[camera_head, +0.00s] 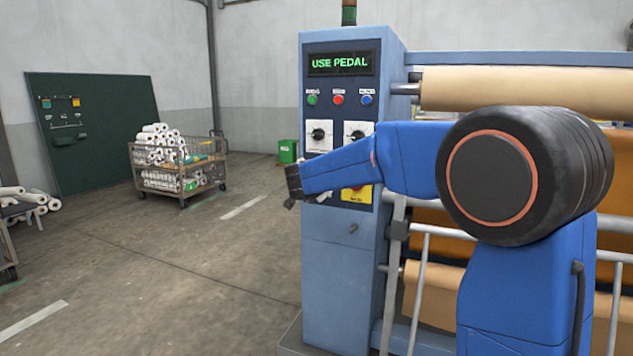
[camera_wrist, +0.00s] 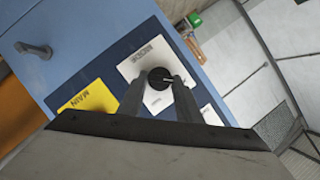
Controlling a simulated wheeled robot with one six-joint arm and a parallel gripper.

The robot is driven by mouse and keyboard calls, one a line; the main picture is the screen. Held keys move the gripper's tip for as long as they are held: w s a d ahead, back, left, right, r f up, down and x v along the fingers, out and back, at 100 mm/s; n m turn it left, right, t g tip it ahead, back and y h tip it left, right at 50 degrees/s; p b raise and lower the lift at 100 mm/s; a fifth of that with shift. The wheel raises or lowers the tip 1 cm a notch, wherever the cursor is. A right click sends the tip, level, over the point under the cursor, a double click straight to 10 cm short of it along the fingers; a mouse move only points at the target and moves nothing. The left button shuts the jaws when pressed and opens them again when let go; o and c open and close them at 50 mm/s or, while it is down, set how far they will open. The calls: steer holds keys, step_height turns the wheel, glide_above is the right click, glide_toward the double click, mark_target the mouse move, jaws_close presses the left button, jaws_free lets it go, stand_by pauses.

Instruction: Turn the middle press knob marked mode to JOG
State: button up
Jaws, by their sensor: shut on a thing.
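In the wrist view the black mode knob (camera_wrist: 160,78) sits on a white plate (camera_wrist: 137,66) with lettering that looks like MODE. A small white pointer mark shows on the knob's face; I cannot read which position it points to. My gripper (camera_wrist: 158,83) has one finger on each side of the knob and is shut on it. In the head view my blue arm covers this knob and my fingers. The blue press cabinet (camera_head: 343,255) shows two upper knobs, left (camera_head: 318,135) and right (camera_head: 357,134), on white plates.
A lit display (camera_head: 340,63) reads USE PEDAL above green, red and blue buttons. A yellow plate marked MAIN (camera_wrist: 92,100) lies beside the knob. A metal handle (camera_wrist: 35,49) sticks out of the cabinet. The floor left of the press is open; a cart of rolls (camera_head: 178,165) stands farther back.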

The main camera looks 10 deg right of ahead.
steer(key=o, duration=1)
steer(key=shift+o, duration=0.2)
steer(key=v, duration=1.7)
steer(key=shift+s, duration=0.2)
steer(key=shift+a, duration=0.15)
steer(key=shift+r, duration=0.1)
